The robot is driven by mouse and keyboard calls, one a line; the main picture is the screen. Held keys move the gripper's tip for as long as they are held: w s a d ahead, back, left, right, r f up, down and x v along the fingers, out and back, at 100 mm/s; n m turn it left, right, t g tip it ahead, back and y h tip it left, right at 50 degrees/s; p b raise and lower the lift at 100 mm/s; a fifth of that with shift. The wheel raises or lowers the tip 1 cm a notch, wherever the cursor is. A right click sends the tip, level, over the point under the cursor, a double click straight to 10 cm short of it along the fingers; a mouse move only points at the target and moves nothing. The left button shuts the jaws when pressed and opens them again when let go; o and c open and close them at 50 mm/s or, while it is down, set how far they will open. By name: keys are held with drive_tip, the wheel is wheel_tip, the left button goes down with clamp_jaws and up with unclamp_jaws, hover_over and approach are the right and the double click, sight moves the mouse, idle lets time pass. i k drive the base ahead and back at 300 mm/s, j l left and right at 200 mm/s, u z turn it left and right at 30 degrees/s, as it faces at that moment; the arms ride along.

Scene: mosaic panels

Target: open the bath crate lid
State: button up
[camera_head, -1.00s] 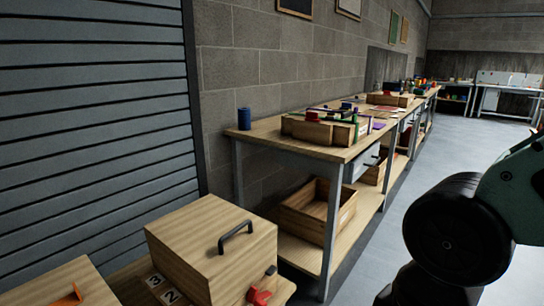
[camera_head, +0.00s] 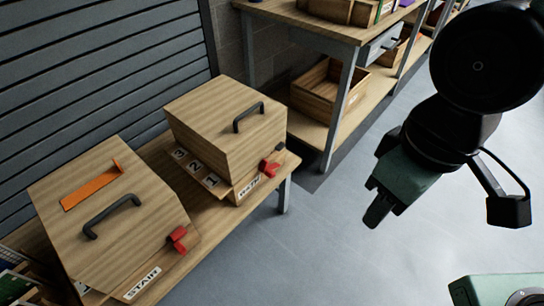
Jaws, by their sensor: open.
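A wooden crate with a shut lid (camera_head: 215,105) stands on the bench. Its lid has a black bar handle (camera_head: 249,117), and a red latch (camera_head: 270,168) sits at its front. Its front label (camera_head: 248,188) is too small to read surely, but may say BATH. A second shut crate (camera_head: 90,215), labelled STAIR, stands to its left, with a black handle, a red latch and an orange strip on its lid. My gripper (camera_head: 377,201) is open and empty over the floor, right of both crates and well apart from them.
Number tiles 3, 2, 1 (camera_head: 195,167) lie between the crates. A workbench (camera_head: 300,22) with an open wooden box (camera_head: 325,92) on its lower shelf stands behind. A slatted shutter (camera_head: 100,60) closes off the back left.

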sight(230, 126)
drive_tip(key=i+j, duration=0.75)
drive_tip(key=i, duration=0.1)
